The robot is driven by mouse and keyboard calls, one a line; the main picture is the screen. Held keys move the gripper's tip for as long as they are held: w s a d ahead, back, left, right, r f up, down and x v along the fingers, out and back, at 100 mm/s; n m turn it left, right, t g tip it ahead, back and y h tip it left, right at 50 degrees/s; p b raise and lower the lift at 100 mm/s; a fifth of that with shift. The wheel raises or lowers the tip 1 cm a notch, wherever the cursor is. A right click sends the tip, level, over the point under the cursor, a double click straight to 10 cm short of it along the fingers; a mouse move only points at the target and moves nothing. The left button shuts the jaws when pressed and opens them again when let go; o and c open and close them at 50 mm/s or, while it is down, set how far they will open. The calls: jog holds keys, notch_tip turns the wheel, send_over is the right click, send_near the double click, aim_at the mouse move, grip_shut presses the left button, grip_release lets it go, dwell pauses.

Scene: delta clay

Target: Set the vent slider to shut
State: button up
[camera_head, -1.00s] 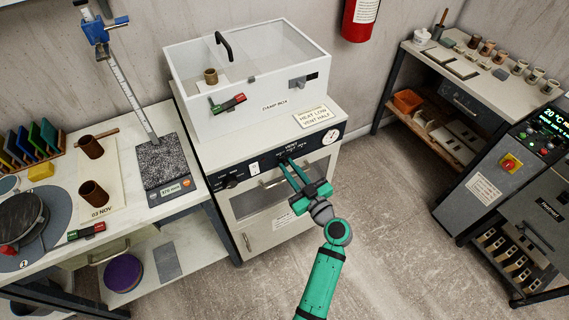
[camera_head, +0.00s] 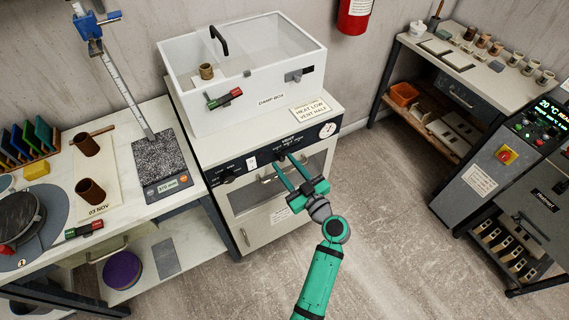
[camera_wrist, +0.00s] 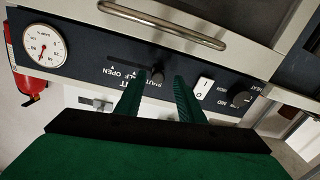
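The vent slider is a small dark knob (camera_wrist: 157,74) in a slot on the dark control panel (camera_wrist: 85,62) in the wrist view. It is at the right end of the slot there. Small OPEN, HALF and SHUT lettering runs beside the slot; which word the knob lines up with is hard to read. My gripper (camera_wrist: 159,82) is open, with its green fingers on either side of the knob; contact cannot be told. In the head view my gripper (camera_head: 284,160) reaches the panel under the VENT label, and its fingertips cover the slider.
A round dial (camera_wrist: 43,50), a rocker switch (camera_wrist: 203,88) and a rotary knob (camera_wrist: 239,96) share the panel. A metal door handle (camera_wrist: 165,22) runs close to it. The damp box (camera_head: 245,75) stands above, with a "heat low, vent half" sign (camera_head: 310,110).

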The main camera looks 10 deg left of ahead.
jog(key=v, duration=1)
jog(key=shift+w+a, duration=0.1)
